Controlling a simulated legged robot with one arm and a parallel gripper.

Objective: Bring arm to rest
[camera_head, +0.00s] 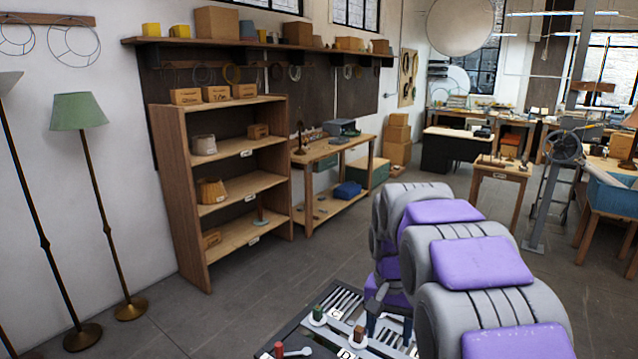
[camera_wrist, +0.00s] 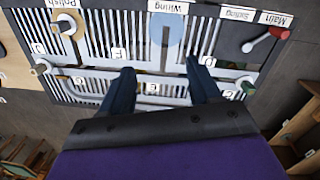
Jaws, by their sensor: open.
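My gripper (camera_wrist: 160,70) is open and empty in the wrist view, its two dark fingers apart over a slotted panel (camera_wrist: 95,90). The panel has grey channels, letter tags and labels such as Wiring (camera_wrist: 168,7) and Main (camera_wrist: 275,20). A blue disc (camera_wrist: 167,40) lies beyond the fingertips. A red-ended lever (camera_wrist: 278,33) is at the upper right. In the head view my purple and grey arm fills the lower right, and the panel (camera_head: 300,335) shows at the bottom. I cannot tell there whether the fingers touch the panel.
A wooden shelf unit (camera_head: 180,190) and workbench (camera_head: 345,150) stand along the wall. Two floor lamps stand at left, one with a green shade (camera_head: 78,111). Tables, including a small wooden one (camera_head: 500,170), stand at the back right. Floor between panel and shelves is clear.

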